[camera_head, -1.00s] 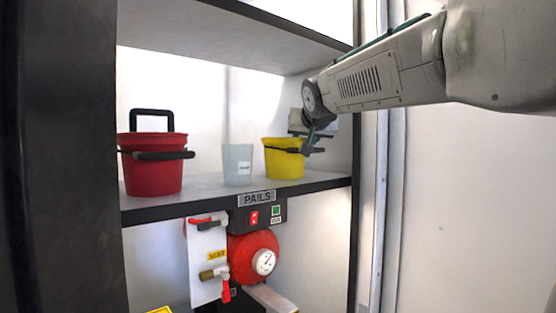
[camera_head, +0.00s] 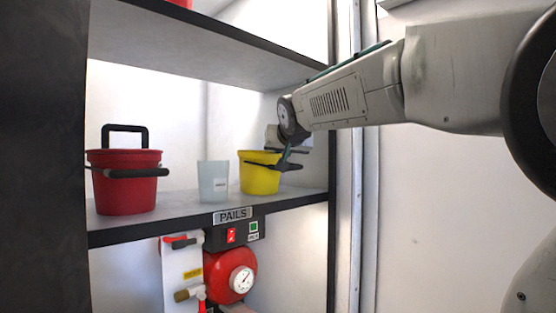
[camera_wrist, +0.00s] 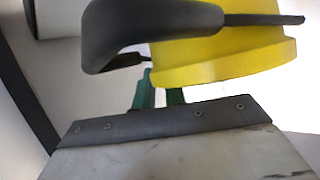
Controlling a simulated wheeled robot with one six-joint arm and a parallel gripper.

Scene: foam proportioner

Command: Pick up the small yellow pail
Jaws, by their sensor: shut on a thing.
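The small yellow pail (camera_head: 259,178) with a black handle stands on the shelf in the head view, right of a pale cup. My gripper (camera_head: 287,161) reaches it from the right and is shut at the pail's right side, by the handle. In the wrist view the pail (camera_wrist: 225,52) fills the upper right, its black handle grip (camera_wrist: 150,22) across the top. The green fingers (camera_wrist: 160,96) show just below the pail; their tips and the exact grasp point are hidden. The pail looks upright, and its base appears to be on the shelf.
A larger red pail (camera_head: 124,185) stands at the left of the shelf (camera_head: 175,220), with the pale cup (camera_head: 213,182) between the pails. An upper shelf (camera_head: 215,50) hangs above. The right post (camera_head: 343,150) is close to my arm. A red device with a gauge (camera_head: 231,277) is below.

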